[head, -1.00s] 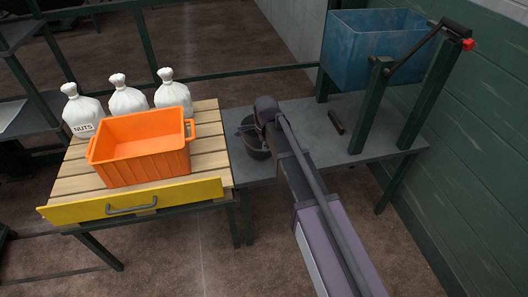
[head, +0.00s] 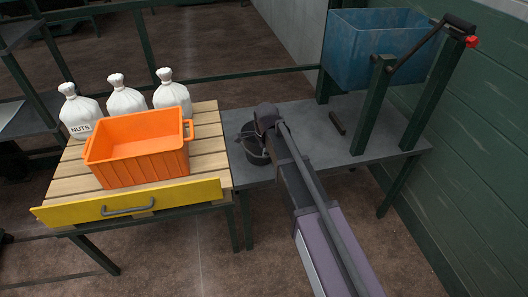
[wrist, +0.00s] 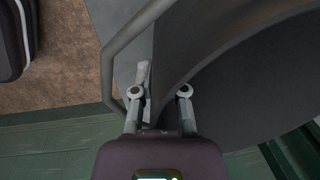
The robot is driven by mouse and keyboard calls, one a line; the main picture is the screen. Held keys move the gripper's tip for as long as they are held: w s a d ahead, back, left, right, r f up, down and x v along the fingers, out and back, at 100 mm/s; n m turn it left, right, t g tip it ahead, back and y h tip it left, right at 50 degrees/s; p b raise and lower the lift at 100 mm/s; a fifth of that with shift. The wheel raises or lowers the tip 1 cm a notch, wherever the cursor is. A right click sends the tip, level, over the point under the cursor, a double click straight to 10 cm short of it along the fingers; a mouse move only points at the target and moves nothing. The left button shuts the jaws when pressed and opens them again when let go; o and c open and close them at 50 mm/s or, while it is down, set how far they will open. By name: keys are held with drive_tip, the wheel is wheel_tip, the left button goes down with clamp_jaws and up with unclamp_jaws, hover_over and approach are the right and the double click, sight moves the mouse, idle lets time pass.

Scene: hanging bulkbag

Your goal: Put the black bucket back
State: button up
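The black bucket (head: 256,142) is on or just above the grey table, near the edge beside the slatted pallet table, partly hidden by my arm. In the wrist view the bucket (wrist: 240,75) fills the upper right, with its wire handle (wrist: 108,65) to the left. My gripper (head: 262,120) is at the bucket's right rim. In the wrist view my gripper's fingers (wrist: 157,88) are partly closed, one on each side of the bucket wall, and appear shut on it. I cannot tell whether the bucket is lifted.
An orange crate (head: 140,152) stands on the slatted table (head: 208,150), with three white sacks (head: 124,98) behind it. A yellow drawer front (head: 130,203) is at the front. A blue tub (head: 375,50) on green posts and a small dark block (head: 338,123) are on the grey table (head: 300,110).

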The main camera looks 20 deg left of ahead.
drive_tip(key=shift+o, duration=0.4)
drive_tip(key=shift+r, duration=0.1)
wheel_tip(320, 180, up, 12)
drive_tip(key=s+p, duration=0.1)
drive_tip(key=p, duration=1.1)
drive_tip(key=shift+s+d, duration=0.15)
drive_tip(key=shift+d, duration=0.3)
idle(0.5)
drive_tip(key=s+d+n, duration=0.3)
drive_tip(key=d+n, duration=0.1)
drive_tip(key=d, duration=0.9)
drive_tip(key=s+d+n+g, duration=0.1)
drive_tip(key=s+d+n, duration=0.2)
drive_tip(key=d, duration=1)
drive_tip(key=s+d+n, duration=0.4)
drive_tip(key=d, duration=0.9)
drive_tip(key=shift+s+d+n+h, duration=0.15)
drive_tip(key=shift+s+n+h, duration=0.15)
drive_tip(key=shift+s+h, duration=0.1)
